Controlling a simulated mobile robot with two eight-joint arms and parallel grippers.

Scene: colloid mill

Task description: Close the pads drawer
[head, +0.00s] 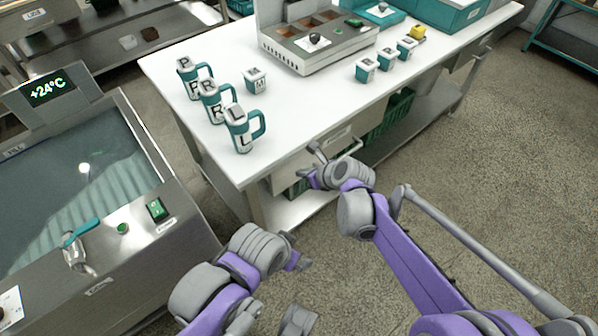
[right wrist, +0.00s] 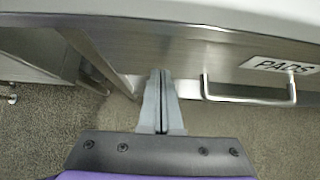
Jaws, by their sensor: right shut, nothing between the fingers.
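The pads drawer (right wrist: 195,57) is a brushed-metal front with a PADS label and a bar handle (right wrist: 250,99) in the right wrist view. In the head view its front (head: 316,154) lies under the near right edge of the white table; no drawer inside shows. My right gripper (head: 312,160) is at this front, left of the handle. In the right wrist view its fingers (right wrist: 161,75) are together and empty, tips at the drawer front's lower part; I cannot tell whether they touch. My left gripper (head: 300,262) is low over the floor, its fingers unclear.
The white table (head: 310,110) carries lettered mugs (head: 240,130), small lettered containers (head: 366,70) and a metal machine (head: 310,45). Green crates (head: 388,118) stand on the shelf below. A water bath (head: 80,170) is at left. Floor at right is clear.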

